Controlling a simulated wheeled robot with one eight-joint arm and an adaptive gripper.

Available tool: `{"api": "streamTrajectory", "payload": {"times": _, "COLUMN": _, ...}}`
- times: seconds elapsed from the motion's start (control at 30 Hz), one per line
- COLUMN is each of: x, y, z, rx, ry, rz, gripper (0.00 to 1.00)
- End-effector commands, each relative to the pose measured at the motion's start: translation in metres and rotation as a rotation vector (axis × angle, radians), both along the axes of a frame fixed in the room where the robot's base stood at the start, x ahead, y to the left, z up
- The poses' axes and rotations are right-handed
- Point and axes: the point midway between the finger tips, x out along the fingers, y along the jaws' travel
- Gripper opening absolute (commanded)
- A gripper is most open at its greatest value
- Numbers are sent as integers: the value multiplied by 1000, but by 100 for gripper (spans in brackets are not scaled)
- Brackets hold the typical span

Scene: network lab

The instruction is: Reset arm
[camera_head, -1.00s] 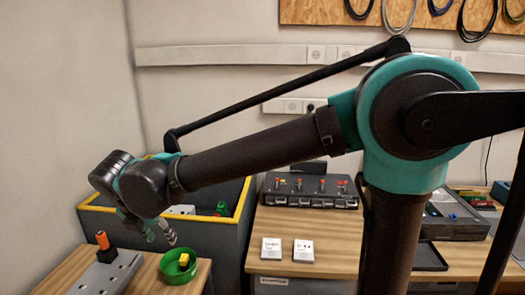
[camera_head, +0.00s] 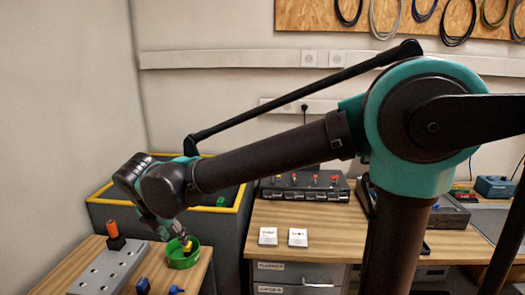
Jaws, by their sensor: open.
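My arm reaches from the right across the view to the left. My gripper (camera_head: 179,236) points down at the green bowl (camera_head: 175,262) on the left wooden table. Its fingers are small and partly hidden by the wrist; they look open. A yellow piece (camera_head: 187,247) sits in the bowl, close to the fingertips. I cannot tell whether the fingers touch it.
A grey block with holes (camera_head: 105,270) and an orange-topped black plug (camera_head: 115,235) are left of the bowl. Blue pieces (camera_head: 143,285) lie in front. Behind stands a yellow-rimmed bin (camera_head: 238,205). A black switch box (camera_head: 305,187) and two white cards (camera_head: 298,237) are on the other table.

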Motion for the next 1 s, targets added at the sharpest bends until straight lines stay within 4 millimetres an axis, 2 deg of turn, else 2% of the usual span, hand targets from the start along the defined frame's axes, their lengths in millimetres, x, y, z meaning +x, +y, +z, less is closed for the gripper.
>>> {"api": "streamTrajectory", "payload": {"times": 0.27, "x": 34, "y": -55, "z": -16, "rx": 99, "ry": 14, "rz": -278, "gripper": 44}}
{"api": "streamTrajectory", "payload": {"times": 0.37, "x": 47, "y": -84, "z": -25, "rx": 152, "ry": 21, "rz": -428, "gripper": 44}}
{"api": "streamTrajectory", "payload": {"times": 0.5, "x": 67, "y": -142, "z": -42, "rx": 257, "ry": 27, "rz": -722, "gripper": 44}}
{"api": "streamTrajectory", "payload": {"times": 0.67, "x": 78, "y": -211, "z": -64, "rx": 390, "ry": 27, "rz": -1091, "gripper": 44}}
{"api": "streamTrajectory", "payload": {"times": 0.87, "x": 73, "y": -292, "z": -91, "rx": 562, "ry": 16, "rz": -1553, "gripper": 44}}
{"api": "streamTrajectory", "payload": {"times": 1.0, "x": 59, "y": -342, "z": -111, "rx": 688, "ry": 3, "rz": -1874, "gripper": 44}}
